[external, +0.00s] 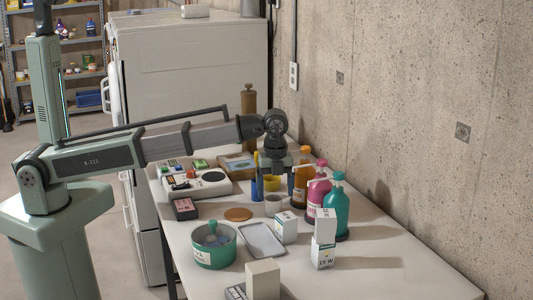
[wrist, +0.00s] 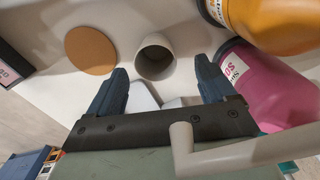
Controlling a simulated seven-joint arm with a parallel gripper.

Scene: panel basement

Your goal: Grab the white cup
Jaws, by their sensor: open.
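The white cup (external: 272,206) stands on the table below my gripper, in front of a blue and yellow object. In the wrist view the cup (wrist: 155,58) shows its dark round opening, just beyond and between my fingertips. My gripper (external: 274,190) is open and empty, pointing down over the cup. In the wrist view the two fingers of my gripper (wrist: 161,72) are spread apart, with the cup between their lines. I cannot tell the exact height of the fingertips relative to the cup rim.
Orange (external: 301,180), pink (external: 318,195) and teal (external: 335,212) bottles stand close to the right. A brown disc (external: 238,214), grey tray (external: 262,240), green pot (external: 213,255) and white boxes (external: 324,240) lie nearer the camera. The concrete wall (external: 400,120) bounds the right side.

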